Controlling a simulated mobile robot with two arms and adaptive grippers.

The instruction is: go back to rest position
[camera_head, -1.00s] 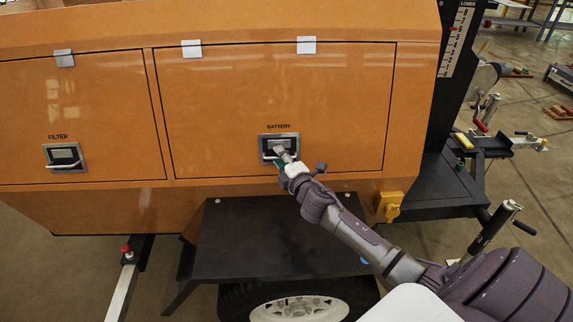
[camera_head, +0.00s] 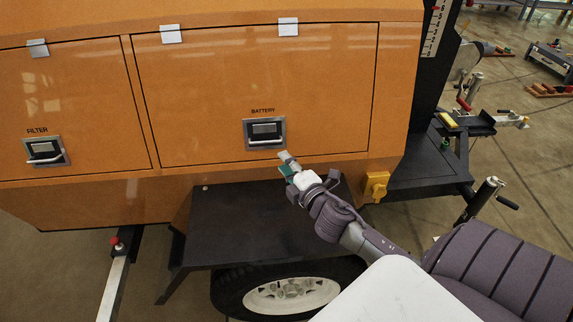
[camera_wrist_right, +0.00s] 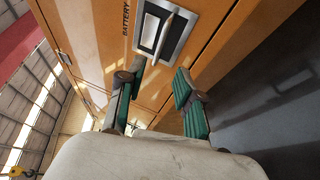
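The orange light tower body (camera_head: 90,205) fills the left and middle of the head view. Its battery door (camera_head: 250,85) is shut, with a metal latch handle (camera_head: 264,134) near its lower edge. My right gripper (camera_head: 286,163) is below and slightly right of that handle, apart from it. In the right wrist view the two green fingers of this gripper (camera_wrist_right: 155,98) stand apart with nothing between them, and the battery handle (camera_wrist_right: 160,38) shows beyond them. My left gripper is not in either view.
A filter door with its own latch (camera_head: 45,150) is at the left. A black fender (camera_head: 250,225) over a wheel (camera_head: 290,295) lies below my right gripper. A yellow fitting (camera_head: 376,186) is to its right. Open floor (camera_head: 520,130) shows at the far right.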

